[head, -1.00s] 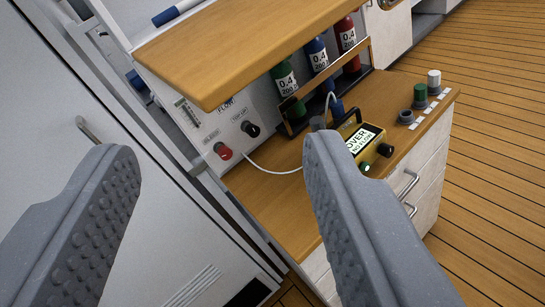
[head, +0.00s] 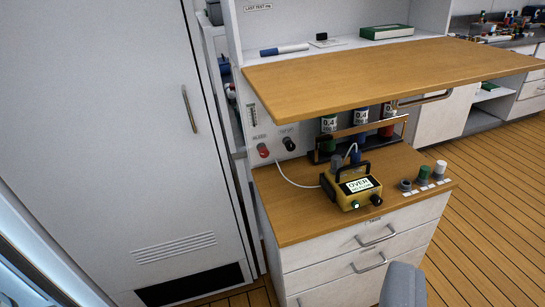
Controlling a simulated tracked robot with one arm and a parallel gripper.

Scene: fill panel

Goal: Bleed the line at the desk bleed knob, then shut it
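The red bleed knob (head: 263,151) sits on the upright white panel at the back left of the desk, under a small "BLEED" label. A black knob (head: 289,144) is just right of it. A thin white line (head: 290,183) runs from beside the red knob toward the meter. One grey finger of my gripper (head: 404,286) shows at the bottom edge, well away from the knob. The other finger is out of view.
A wooden shelf (head: 350,75) overhangs the panel and bottles. Bottles (head: 328,124) stand in a rack behind the meter. A tall white door (head: 110,130) is on the left. Wooden floor (head: 490,200) is clear at right.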

